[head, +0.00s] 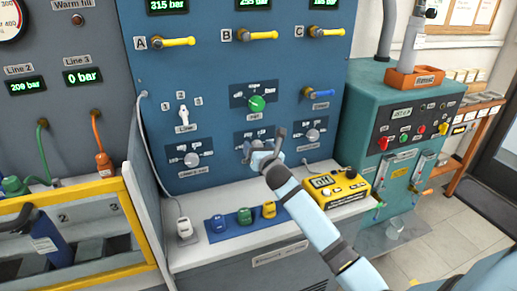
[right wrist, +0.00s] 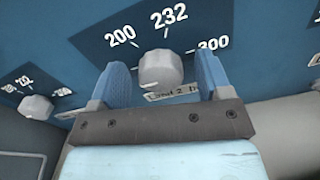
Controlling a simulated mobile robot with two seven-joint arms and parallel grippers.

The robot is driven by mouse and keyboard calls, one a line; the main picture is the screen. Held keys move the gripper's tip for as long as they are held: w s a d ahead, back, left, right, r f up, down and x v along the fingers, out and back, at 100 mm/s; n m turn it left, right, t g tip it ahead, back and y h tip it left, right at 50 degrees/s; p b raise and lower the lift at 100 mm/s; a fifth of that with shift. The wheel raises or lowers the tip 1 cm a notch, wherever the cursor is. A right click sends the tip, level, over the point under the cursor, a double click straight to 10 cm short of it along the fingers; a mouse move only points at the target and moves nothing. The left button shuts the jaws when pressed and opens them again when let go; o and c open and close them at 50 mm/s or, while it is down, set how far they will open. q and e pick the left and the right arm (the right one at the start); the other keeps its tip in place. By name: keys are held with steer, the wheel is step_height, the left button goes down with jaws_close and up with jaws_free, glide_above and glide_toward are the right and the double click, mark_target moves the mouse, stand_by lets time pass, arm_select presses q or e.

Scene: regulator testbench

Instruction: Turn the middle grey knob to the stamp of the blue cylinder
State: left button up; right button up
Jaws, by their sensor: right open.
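The middle grey knob (right wrist: 161,69) sits on the blue panel. In the right wrist view it lies between the two blue fingers of my right gripper (right wrist: 163,62), which are open, with gaps visible beside it. The numbers 200, 232 and 300 arc above the knob; a small white mark shows at its lower left edge. In the head view my right gripper (head: 264,146) is in front of the middle knob and mostly covers it. A dark blue cylinder (head: 46,229) leans in the yellow-edged rack at left; its pale label is too small to read. My left gripper is not in view.
Other grey knobs stand at left (head: 191,159) and right (head: 312,136). A green knob (head: 257,103) is above. A blue mat (head: 231,229) with small coloured blocks and a yellow device (head: 336,189) are on the shelf below. A teal machine (head: 400,140) stands at right.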

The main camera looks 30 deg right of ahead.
steer(key=c, duration=0.9)
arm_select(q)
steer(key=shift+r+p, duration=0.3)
arm_select(e)
steer(key=shift+r+m, duration=0.1)
steer(key=shift+m, duration=0.2)
arm_select(q)
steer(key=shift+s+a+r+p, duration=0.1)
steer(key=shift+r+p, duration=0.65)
steer(key=shift+p, duration=0.65)
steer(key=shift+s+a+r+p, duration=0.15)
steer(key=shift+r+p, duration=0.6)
steer(key=shift+p, duration=0.65)
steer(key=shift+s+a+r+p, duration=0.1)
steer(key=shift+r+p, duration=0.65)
steer(key=shift+p, duration=0.65)
arm_select(e)
steer(key=shift+d+f+m, duration=0.1)
steer(key=shift+f+m, duration=0.1)
steer(key=shift+m, duration=5.55)
steer(key=shift+d+f+m, duration=0.1)
steer(key=shift+f+m, duration=0.05)
steer(key=shift+m, duration=5.6)
